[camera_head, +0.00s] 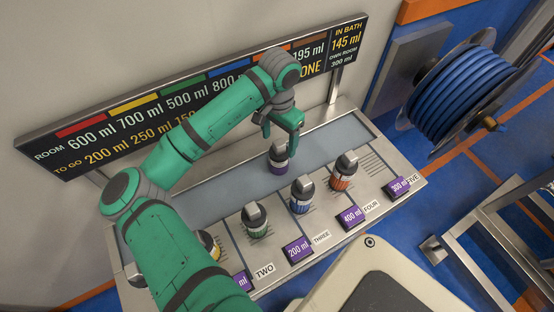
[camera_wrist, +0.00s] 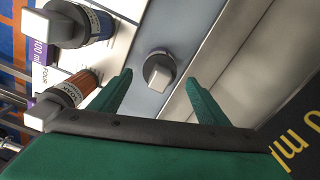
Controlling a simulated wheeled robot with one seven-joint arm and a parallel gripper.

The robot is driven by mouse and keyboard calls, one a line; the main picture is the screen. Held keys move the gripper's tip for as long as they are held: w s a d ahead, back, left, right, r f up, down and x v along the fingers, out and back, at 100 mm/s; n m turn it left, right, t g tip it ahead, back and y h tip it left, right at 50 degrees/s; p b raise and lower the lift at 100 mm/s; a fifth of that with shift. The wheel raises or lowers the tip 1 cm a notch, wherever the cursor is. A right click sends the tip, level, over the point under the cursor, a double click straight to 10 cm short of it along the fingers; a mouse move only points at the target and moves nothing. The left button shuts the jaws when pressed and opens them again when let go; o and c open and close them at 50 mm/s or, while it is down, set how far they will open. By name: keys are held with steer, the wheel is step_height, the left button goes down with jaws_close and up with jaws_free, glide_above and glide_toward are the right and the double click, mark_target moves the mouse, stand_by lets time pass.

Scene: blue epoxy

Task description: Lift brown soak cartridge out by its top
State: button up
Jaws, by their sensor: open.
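My gripper (camera_head: 284,136) is open and empty. It is over a different, purple-banded cartridge (camera_head: 278,160) standing in the blue-grey strip. In the wrist view that cartridge's round grey top (camera_wrist: 159,70) lies between the fingertips (camera_wrist: 160,79), with no visible contact.
Blue (camera_head: 302,196), green (camera_head: 254,221) and yellow (camera_head: 208,243) cartridges stand in the same front row. Purple volume tags (camera_head: 298,249) line the front edge. A sign board (camera_head: 140,120) rises behind the bench. The strip's right end (camera_head: 345,132) is clear. A blue hose reel (camera_head: 455,97) stands right.

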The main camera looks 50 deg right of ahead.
mark_target(279, 152)
steer(key=shift+s+f, duration=0.2)
steer(key=shift+f, duration=0.8)
steer(key=shift+w+a+f, duration=0.1)
steer(key=shift+f, duration=1.15)
steer(key=shift+w+f, duration=0.1)
steer(key=shift+f, duration=1.15)
jaws_close()
